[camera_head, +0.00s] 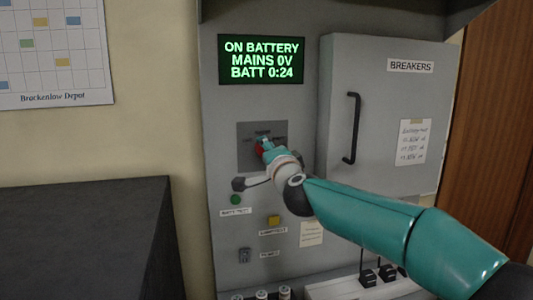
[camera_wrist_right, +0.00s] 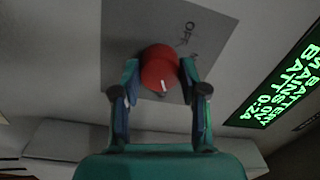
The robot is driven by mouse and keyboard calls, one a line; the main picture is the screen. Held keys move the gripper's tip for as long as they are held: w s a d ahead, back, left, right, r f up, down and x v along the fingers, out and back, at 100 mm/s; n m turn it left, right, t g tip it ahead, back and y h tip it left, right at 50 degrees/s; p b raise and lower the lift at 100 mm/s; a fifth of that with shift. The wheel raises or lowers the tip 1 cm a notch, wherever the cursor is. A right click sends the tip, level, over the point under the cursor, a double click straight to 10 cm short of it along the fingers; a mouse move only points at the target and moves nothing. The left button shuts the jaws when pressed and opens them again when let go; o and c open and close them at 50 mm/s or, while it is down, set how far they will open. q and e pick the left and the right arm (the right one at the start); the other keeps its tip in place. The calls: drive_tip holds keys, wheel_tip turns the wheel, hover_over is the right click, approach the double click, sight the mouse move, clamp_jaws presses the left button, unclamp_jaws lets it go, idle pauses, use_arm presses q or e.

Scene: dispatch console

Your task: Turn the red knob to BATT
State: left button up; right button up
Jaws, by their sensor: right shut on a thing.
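The red knob (camera_wrist_right: 158,70) sits on a grey square plate (camera_wrist_right: 205,35) on the console's front; a white pointer mark shows on the knob's face in the right wrist view. The word OFF is readable on the plate there; the other labels are hidden or too small. In the head view the knob (camera_head: 260,148) is mostly covered by my right gripper (camera_head: 265,146). In the right wrist view my right gripper (camera_wrist_right: 159,80) has its two fingers on either side of the knob, shut on it. My left gripper is not in view.
Above the plate a green-lit display (camera_head: 261,60) reads ON BATTERY, MAINS 0V, BATT 0:24. A breakers door (camera_head: 385,110) with a black handle (camera_head: 352,128) is to the right. Below are a green button (camera_head: 236,199) and a yellow button (camera_head: 273,220). A dark cabinet (camera_head: 85,235) stands left.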

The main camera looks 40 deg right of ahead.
drive_tip(key=o, duration=1.1)
drive_tip(key=shift+d+f, duration=0.1)
drive_tip(key=shift+f, duration=0.1)
drive_tip(key=shift+o, duration=0.2)
drive_tip(key=shift+r, duration=0.1)
drive_tip(key=shift+s, duration=0.1)
drive_tip(key=v, duration=1.2)
